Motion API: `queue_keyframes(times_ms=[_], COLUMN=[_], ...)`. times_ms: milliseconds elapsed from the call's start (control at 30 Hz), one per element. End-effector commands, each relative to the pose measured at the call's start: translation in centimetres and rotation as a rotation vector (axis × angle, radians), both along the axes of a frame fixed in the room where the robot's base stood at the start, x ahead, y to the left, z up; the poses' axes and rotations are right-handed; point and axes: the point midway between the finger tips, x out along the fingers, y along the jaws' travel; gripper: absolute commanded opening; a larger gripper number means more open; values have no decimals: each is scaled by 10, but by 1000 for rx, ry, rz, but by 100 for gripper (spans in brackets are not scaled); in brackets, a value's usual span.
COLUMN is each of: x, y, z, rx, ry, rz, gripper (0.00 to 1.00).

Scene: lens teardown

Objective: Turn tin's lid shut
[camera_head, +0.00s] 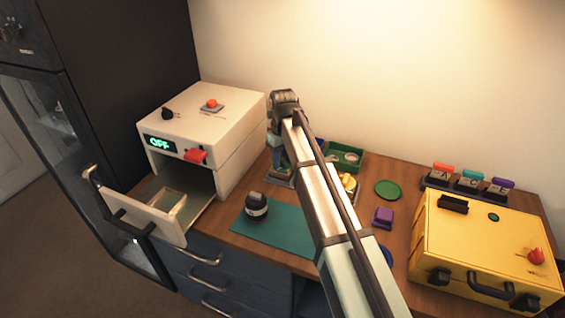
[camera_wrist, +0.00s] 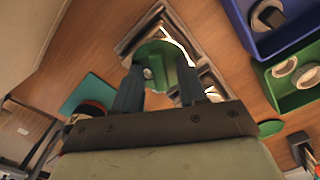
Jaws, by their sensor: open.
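In the wrist view, a round green piece (camera_wrist: 158,52) with a small pale knob-like spot shows between and beyond my fingers. It looks like the tin's lid, but I cannot tell how it sits on the tin below. My gripper (camera_wrist: 158,85) is open, with one finger on each side of the piece's near part; I cannot tell whether they touch it. The piece stands over a metal-edged holder (camera_wrist: 126,42). In the head view, my arm hides most of this spot.
A blue bin (camera_wrist: 262,42) and a green bin (camera_wrist: 285,100) holding rings stand close by. A flat green disc (camera_head: 388,190), a purple block (camera_head: 383,217) and a yellow case (camera_head: 480,245) are right. A dark jar (camera_head: 256,206) stands on the teal mat (camera_head: 275,235). The white oven-like box (camera_head: 205,130) has its drawer out.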

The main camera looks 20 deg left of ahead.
Motion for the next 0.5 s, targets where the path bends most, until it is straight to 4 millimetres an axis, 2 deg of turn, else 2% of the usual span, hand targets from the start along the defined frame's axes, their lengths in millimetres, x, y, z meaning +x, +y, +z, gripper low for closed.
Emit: queue_keyframes(times_ms=[500], x=[1], y=[1], z=[44], rx=[0], ry=[1], rz=[1], gripper=[47])
